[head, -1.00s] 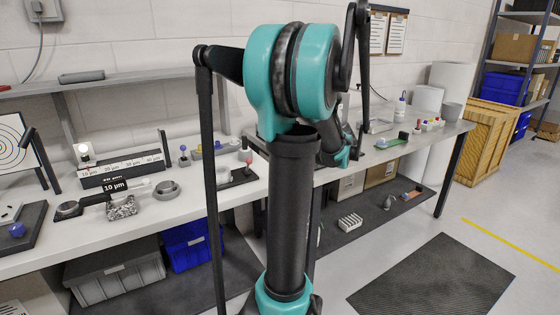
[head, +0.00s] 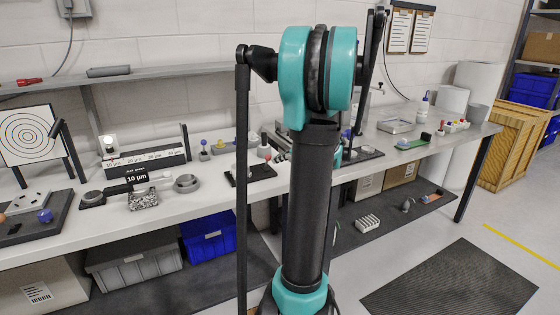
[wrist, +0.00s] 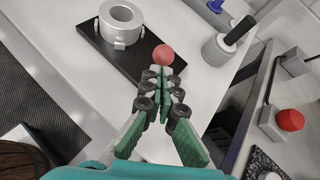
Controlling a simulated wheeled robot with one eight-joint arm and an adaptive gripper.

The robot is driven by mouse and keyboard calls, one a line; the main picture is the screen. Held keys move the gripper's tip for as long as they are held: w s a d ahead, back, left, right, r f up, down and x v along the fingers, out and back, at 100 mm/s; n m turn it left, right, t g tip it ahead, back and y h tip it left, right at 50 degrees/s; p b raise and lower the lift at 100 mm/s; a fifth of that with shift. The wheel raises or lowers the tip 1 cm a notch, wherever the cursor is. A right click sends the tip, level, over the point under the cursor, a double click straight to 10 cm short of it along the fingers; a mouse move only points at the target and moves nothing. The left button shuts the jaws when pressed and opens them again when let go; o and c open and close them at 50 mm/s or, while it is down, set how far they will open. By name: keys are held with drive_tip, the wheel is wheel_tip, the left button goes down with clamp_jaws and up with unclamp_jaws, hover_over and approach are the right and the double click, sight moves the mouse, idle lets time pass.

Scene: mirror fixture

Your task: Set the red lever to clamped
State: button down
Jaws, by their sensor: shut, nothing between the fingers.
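In the wrist view a red ball knob (wrist: 163,55), which looks like the end of the red lever, sits at the edge of a black base plate (wrist: 108,48). A grey ring-shaped mount (wrist: 121,22) stands on that plate. My gripper (wrist: 160,73) is shut and empty, its fingertips right beside the red knob; I cannot tell whether they touch it. The fingers hide the lever's shaft, and no clamp marking is readable. In the head view the black base plate (head: 255,174) is on the bench, left of my arm, which hides most of my gripper.
The wrist view shows a grey cylinder with a black handle (wrist: 222,48) and another red knob (wrist: 290,120) on a grey block. In the head view, a black scale block (head: 145,162) and a target board (head: 30,136) stand to the left on the bench (head: 105,222).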

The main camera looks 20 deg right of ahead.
drive_tip(key=shift+w+r+g, duration=0.2)
drive_tip(key=shift+r+g, duration=0.05)
drive_tip(key=shift+g, duration=0.05)
drive_tip(key=shift+w+r+g, duration=0.2)
drive_tip(key=shift+w+g, duration=0.05)
drive_tip(key=shift+g, duration=0.25)
drive_tip(key=shift+w+r, duration=0.1)
drive_tip(key=shift+w+a+r+m+g+h, duration=0.1)
drive_tip(key=shift+w+r+m+g+h, duration=0.15)
drive_tip(key=shift+w+g, duration=0.25)
drive_tip(key=shift+w+r+m+g+h, duration=0.15)
drive_tip(key=shift+w+r+g, duration=0.2)
drive_tip(key=shift+g, duration=0.25)
drive_tip(key=w+g, duration=0.3)
drive_tip(key=w+m+g, duration=0.1)
drive_tip(key=w, duration=0.1)
drive_tip(key=shift+r+g, duration=0.3)
drive_tip(key=shift+r, duration=0.2)
